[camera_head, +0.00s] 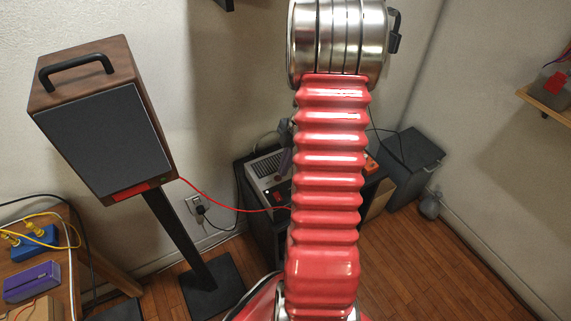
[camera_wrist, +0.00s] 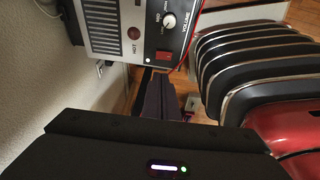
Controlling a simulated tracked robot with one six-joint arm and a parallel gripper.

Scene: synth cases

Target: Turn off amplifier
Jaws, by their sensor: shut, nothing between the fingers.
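The amplifier (camera_wrist: 133,30) fills the top of the wrist view. It has a grey vented side, a button or lamp marked HOT (camera_wrist: 133,33), a black panel with a pointer knob (camera_wrist: 169,21) and VOLUME lettering, and a small red switch (camera_wrist: 163,56) near the lower edge. In the head view the amplifier (camera_head: 268,168) stands on a dark stand, partly hidden behind my red arm. My gripper (camera_wrist: 160,78) is shut and empty, its dark fingers just below the panel in the wrist view. Whether it touches the amplifier cannot be told.
A wooden speaker (camera_head: 105,125) on a black stand is at left, with a red cable (camera_head: 225,207) running to the amplifier. A wall outlet (camera_head: 196,206) is behind. A grey box (camera_head: 412,160) stands right of the amplifier. Floor (camera_head: 420,260) is free at lower right.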

